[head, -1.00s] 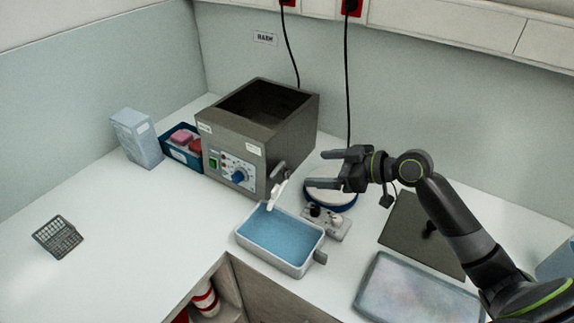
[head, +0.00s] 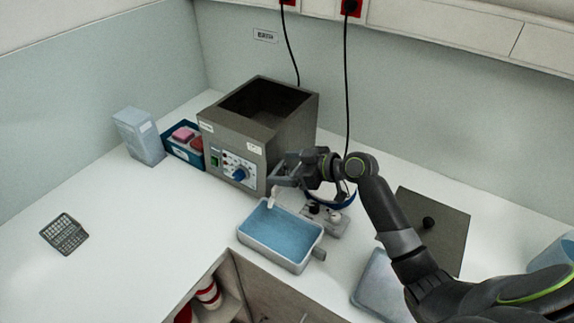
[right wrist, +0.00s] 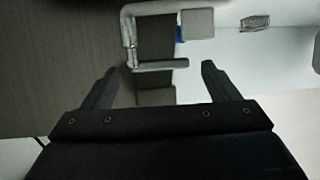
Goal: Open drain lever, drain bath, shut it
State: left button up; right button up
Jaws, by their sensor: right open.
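The bath (head: 262,128) is a grey-brown open box with a knob panel on its front; its inside looks dark. A pale spout (head: 272,200) at its right front corner hangs over a grey tray (head: 258,248) of blue liquid. My right gripper (head: 279,172) is open at that corner and hides most of the drain fitting. In the right wrist view, the drain lever (right wrist: 160,66), a short grey bar on a metal pipe, lies just beyond and between the open fingertips (right wrist: 156,80). Contact is not visible. My left gripper is not in view.
A small plate with knobs (head: 325,219) and a round blue-rimmed dish (head: 340,198) stand under my right arm. A dark lid (head: 445,225) lies to the right. A blue box with a pink item (head: 180,150) and a wire basket (head: 64,234) are left. The left counter is mostly clear.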

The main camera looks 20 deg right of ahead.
jog(key=shift+c, duration=0.3)
jog(key=c, duration=0.9)
jog(key=shift+a+m+t+h+p, duration=0.25)
jog(key=shift+m+t+h+p, duration=0.45)
jog(key=shift+m+p, duration=0.1)
jog(key=o, duration=1)
jog(key=shift+c, duration=0.2)
jog(key=shift+d, duration=0.1)
